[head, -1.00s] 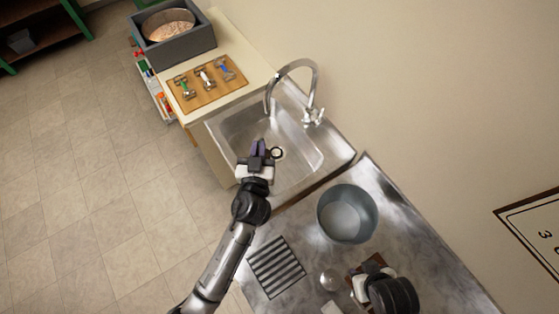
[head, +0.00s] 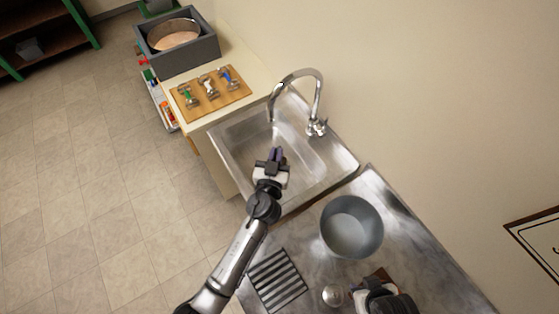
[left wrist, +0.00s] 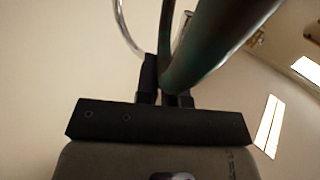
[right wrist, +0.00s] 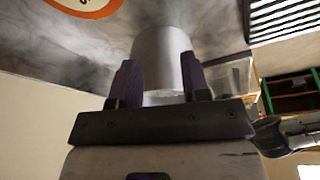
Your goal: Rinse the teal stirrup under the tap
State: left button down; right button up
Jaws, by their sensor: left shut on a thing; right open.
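My left gripper (head: 276,156) is over the sink (head: 232,150), on the near side of the tap (head: 319,92). In the left wrist view, it is shut on a dark teal, glossy curved bar (left wrist: 215,45), the stirrup. The bar runs up and away past the fingertips, close to the camera. In the head view the stirrup is hidden behind the gripper. The tap's spout arches over the basin, apart from the gripper; I see no water. My right gripper (right wrist: 160,88) is open over the metal counter, with a pale grey cylinder (right wrist: 163,55) showing between and beyond its fingers.
A grey bucket (head: 352,227) stands on the metal counter beside the sink. A slatted rack (head: 276,281) and a small round metallic thing (head: 333,295) are nearby. Beyond the sink, a wooden board (head: 237,98) holds small coloured-handled items, and a grey box (head: 203,48) holds a round pan.

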pick_arm(q)
jog(key=w+a+f+b, duration=0.1)
jog(key=w+a+b, duration=0.1)
jog(key=w, duration=0.6)
jog(key=shift+w+a+f+b, duration=0.15)
jog(key=shift+a+f+b, duration=0.25)
jog(key=shift+b, duration=0.3)
pick_arm(e)
jog(key=shift+f, duration=1.75)
jog(key=shift+c, duration=0.5)
